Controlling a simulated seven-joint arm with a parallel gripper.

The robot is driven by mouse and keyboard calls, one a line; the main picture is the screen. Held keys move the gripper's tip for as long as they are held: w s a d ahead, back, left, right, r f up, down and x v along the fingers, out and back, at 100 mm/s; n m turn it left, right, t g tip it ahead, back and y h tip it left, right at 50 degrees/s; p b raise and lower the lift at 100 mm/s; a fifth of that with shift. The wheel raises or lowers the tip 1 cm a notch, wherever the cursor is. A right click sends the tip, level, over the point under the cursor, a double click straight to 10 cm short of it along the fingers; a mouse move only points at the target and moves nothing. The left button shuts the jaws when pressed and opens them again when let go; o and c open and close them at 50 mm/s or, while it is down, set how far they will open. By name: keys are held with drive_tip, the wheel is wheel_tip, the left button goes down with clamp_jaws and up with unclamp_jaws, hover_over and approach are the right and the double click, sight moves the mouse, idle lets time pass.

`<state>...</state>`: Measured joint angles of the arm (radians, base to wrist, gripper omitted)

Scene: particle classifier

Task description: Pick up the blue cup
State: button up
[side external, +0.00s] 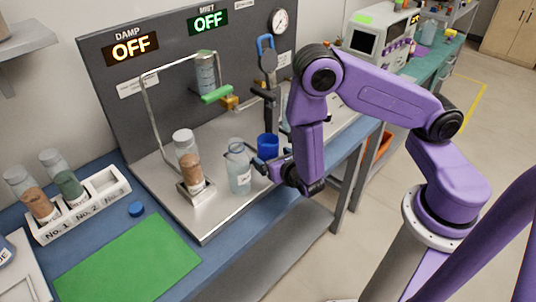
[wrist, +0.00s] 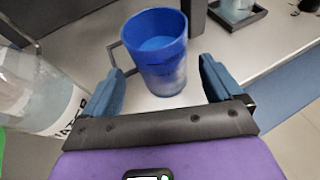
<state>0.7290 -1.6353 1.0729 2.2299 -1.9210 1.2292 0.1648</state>
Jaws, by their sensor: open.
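The blue cup (side external: 268,146) stands upright on the metal work surface, to the right of a clear bottle in the side external view. In the wrist view the blue cup (wrist: 158,50) is just ahead of my gripper, centred between the fingers. My gripper (wrist: 161,84) is open, with one blue finger on each side of the cup's near lower part. A gap shows between each finger and the cup. In the side external view my gripper (side external: 271,162) is low beside the cup, partly hidden by my purple arm.
A clear bottle labelled water (side external: 239,168) stands close on the left, near the left finger in the wrist view (wrist: 40,95). A jar of brown particles (side external: 190,165) stands in a holder. A rack (side external: 80,210) and green mat (side external: 128,262) lie further left. A dark post (side external: 270,95) rises behind the cup.

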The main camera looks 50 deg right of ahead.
sight(272, 155)
drive_tip(key=shift+x, duration=2.3)
drive_tip(key=shift+d, duration=0.15)
drive_tip(key=c, duration=1.2)
drive_tip(key=shift+r, duration=0.25)
drive_tip(key=shift+r, duration=1.05)
drive_tip(key=s+r, duration=1)
drive_tip(key=s, duration=0.3)
drive_tip(key=shift+s+d+r, duration=0.2)
drive_tip(key=shift+s+d, duration=0.15)
drive_tip(key=shift+s, duration=0.05)
